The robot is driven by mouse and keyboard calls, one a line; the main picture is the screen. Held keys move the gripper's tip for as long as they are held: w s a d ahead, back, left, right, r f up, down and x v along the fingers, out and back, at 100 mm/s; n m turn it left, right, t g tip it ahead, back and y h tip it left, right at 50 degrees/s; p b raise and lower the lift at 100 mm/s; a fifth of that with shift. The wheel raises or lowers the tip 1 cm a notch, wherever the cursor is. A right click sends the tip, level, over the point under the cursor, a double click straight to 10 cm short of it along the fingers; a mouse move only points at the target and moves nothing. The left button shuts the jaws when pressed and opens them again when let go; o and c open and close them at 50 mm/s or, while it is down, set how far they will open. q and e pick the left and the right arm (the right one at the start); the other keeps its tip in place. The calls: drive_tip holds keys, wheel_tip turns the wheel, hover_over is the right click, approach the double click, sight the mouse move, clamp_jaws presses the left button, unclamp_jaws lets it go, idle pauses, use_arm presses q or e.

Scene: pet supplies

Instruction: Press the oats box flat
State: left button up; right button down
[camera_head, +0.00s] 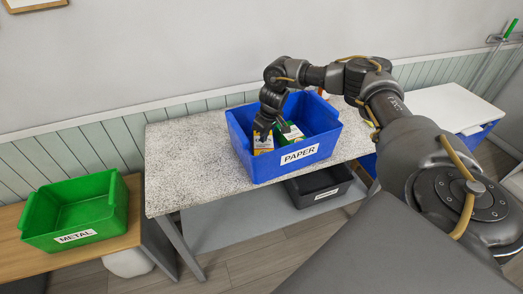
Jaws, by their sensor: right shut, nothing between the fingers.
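A blue bin labelled PAPER (270,168) stands on the speckled table. Inside it are a yellow-and-white box (263,145) on the left and a green-and-white box (293,133) on the right. The print is too small to tell which is the oats box. My right gripper (262,132) points down into the bin, shut and empty, at the top of the yellow-and-white box. I cannot tell whether it touches the box. The gripper and the bin's front wall hide parts of both boxes. My left gripper is not in view.
The speckled table (185,160) is clear left of the blue bin. A green bin labelled METAL (70,238) sits on a wooden table at the left. A dark bin (320,188) stands below the speckled table. A white-topped surface (455,105) is at the right.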

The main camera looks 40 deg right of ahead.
sight(266, 145)
drive_tip(key=shift+f, duration=0.15)
drive_tip(key=shift+f, duration=0.7)
drive_tip(key=shift+s+d+f, duration=0.1)
drive_tip(key=shift+s+f, duration=0.05)
drive_tip(key=shift+s+d+f, duration=0.1)
drive_tip(key=shift+s+f, duration=0.1)
drive_tip(key=r+p, duration=0.7)
drive_tip(key=shift+w+r+p, duration=0.2)
drive_tip(key=shift+p, duration=0.15)
drive_tip(key=shift+r+b, duration=0.15)
drive_tip(key=shift+b, duration=0.15)
drive_tip(key=shift+r, duration=0.65)
